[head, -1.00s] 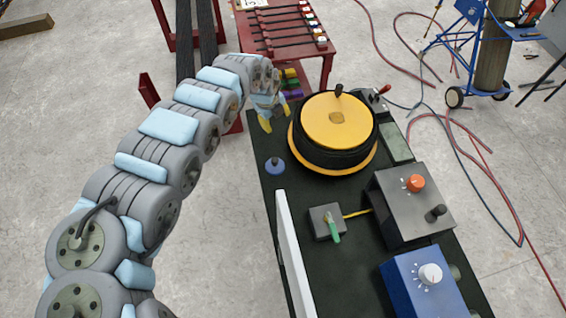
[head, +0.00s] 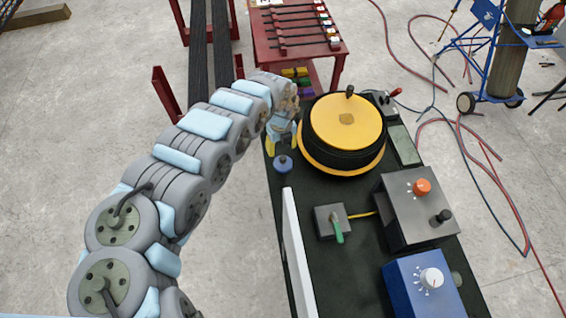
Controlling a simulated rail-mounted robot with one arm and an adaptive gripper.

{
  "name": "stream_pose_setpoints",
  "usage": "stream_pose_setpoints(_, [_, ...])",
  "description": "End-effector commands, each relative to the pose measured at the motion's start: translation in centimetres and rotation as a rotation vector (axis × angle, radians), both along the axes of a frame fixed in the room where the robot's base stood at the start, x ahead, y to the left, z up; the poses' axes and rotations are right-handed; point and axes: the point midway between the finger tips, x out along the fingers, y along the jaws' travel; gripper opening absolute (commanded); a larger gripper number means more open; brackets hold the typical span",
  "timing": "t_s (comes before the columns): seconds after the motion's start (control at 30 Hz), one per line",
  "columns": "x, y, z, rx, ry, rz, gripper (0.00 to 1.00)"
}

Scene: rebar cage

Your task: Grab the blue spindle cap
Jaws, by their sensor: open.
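The blue spindle cap (head: 283,165) is a small round piece with a raised centre. It sits on the dark bench top near its left edge, in front of and left of the yellow-topped spool. My gripper (head: 281,149), with yellow fingertips, is open and empty just beyond the cap. The fingertips point down toward the bench and look close to the cap; I cannot tell whether they touch it.
The black spool with yellow flanges (head: 345,130) stands just right of my gripper. A white upright panel (head: 297,255) rises along the bench's left edge nearer me. A small box with a green lever (head: 334,222), a grey control box (head: 415,205) and a blue box (head: 425,285) stand farther right.

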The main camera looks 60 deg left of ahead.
Motion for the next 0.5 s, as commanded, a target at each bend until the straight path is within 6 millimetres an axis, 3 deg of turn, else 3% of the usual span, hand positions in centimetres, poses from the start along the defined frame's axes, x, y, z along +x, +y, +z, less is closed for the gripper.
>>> stream_pose_setpoints(0.23, [0.1,-0.1,-2.5,-0.002,-0.001,0.0,0.6])
stream_pose_setpoints(0.5, [0.0,0.0,-3.4,0.001,0.0,-0.001,0.6])
